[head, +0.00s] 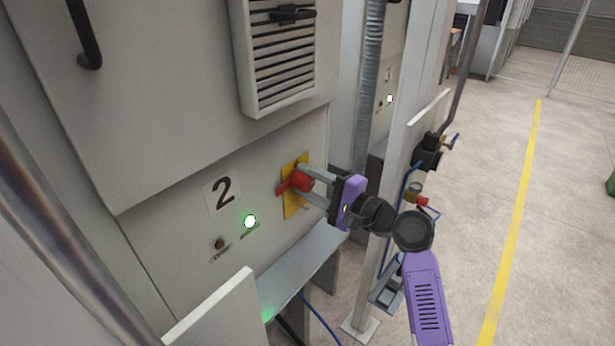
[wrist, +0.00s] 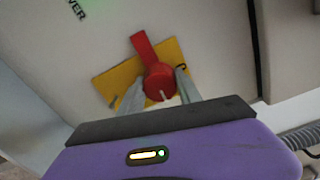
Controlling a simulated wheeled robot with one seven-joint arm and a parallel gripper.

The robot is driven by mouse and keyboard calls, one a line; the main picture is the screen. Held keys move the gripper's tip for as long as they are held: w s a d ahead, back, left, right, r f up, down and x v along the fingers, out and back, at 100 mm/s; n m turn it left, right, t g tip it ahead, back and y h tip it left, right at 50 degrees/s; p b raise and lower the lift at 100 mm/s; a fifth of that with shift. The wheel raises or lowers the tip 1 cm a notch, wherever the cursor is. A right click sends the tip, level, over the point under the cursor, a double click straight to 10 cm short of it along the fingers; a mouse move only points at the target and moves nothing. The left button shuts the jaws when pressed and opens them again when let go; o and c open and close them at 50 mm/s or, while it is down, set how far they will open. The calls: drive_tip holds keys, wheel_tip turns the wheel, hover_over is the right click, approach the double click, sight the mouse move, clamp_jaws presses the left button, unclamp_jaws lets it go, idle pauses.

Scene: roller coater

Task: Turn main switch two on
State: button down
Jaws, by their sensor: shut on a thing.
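Main switch two is a red rotary handle (head: 301,182) on a yellow plate (head: 289,207), on the grey cabinet front to the right of the "2" label (head: 222,192). The red handle (wrist: 158,82) and yellow plate (wrist: 112,82) also show in the wrist view. My gripper (head: 308,185) reaches the switch from the right, its fingers on either side of the red knob. In the wrist view my gripper (wrist: 160,92) is shut on the knob. The handle's long arm points up and slightly left there. A lamp (head: 250,222) below the label is lit white-green.
A dark button (head: 219,243) sits left of the lamp. A grey ledge (head: 305,262) juts out below the switch. A post (head: 398,190) with valves stands to the right. A vent (head: 280,60) is above. Open floor (head: 500,190) lies to the right.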

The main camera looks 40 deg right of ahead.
sight(311, 184)
drive_tip(key=shift+f, duration=0.1)
idle(0.4)
drive_tip(key=c, duration=0.8)
unclamp_jaws()
drive_tip(key=b+v, duration=0.2)
drive_tip(key=v, duration=0.4)
drive_tip(key=shift+s+d, duration=0.15)
drive_tip(key=shift+s, duration=0.1)
drive_tip(key=shift+s+d, duration=0.15)
drive_tip(key=shift+s, duration=0.5)
